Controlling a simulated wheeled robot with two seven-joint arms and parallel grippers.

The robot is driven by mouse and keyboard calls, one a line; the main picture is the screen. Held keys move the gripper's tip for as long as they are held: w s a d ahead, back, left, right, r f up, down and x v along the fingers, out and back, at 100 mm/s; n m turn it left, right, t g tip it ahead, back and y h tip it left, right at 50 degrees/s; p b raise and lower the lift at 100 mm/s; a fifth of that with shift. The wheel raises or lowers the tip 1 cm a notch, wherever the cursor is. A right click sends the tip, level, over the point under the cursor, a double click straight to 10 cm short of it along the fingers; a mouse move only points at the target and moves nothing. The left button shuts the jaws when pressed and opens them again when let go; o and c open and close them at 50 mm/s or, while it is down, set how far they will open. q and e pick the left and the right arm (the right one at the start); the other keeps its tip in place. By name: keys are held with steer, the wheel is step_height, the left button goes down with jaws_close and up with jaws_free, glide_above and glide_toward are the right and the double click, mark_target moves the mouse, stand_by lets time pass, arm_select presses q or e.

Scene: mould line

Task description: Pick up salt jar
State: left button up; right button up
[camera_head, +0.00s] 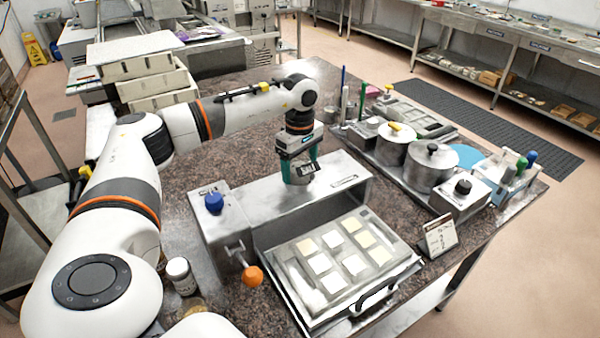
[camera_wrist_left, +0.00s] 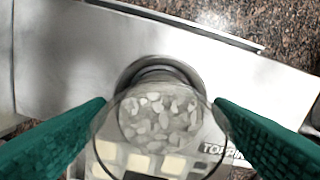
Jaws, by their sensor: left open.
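The salt jar (camera_wrist_left: 160,120) shows in the left wrist view as a round clear jar with whitish chunks inside, seen from above. My left gripper (camera_wrist_left: 160,108) is open, with one green finger on each side of the jar. I cannot tell whether the fingers touch it. In the head view my left gripper (camera_head: 301,172) points down over the steel housing behind the mould tray, and its fingers largely hide the jar. My right gripper is not in view.
A steel mould tray (camera_head: 290,262) with pale squares lies in front of the housing (camera_head: 268,205). A blue knob (camera_head: 214,203) and an orange knob (camera_head: 252,277) are to the left. Lidded steel pots (camera_head: 431,168) stand right.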

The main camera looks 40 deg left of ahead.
arm_select(q)
steer(key=c, duration=1.1)
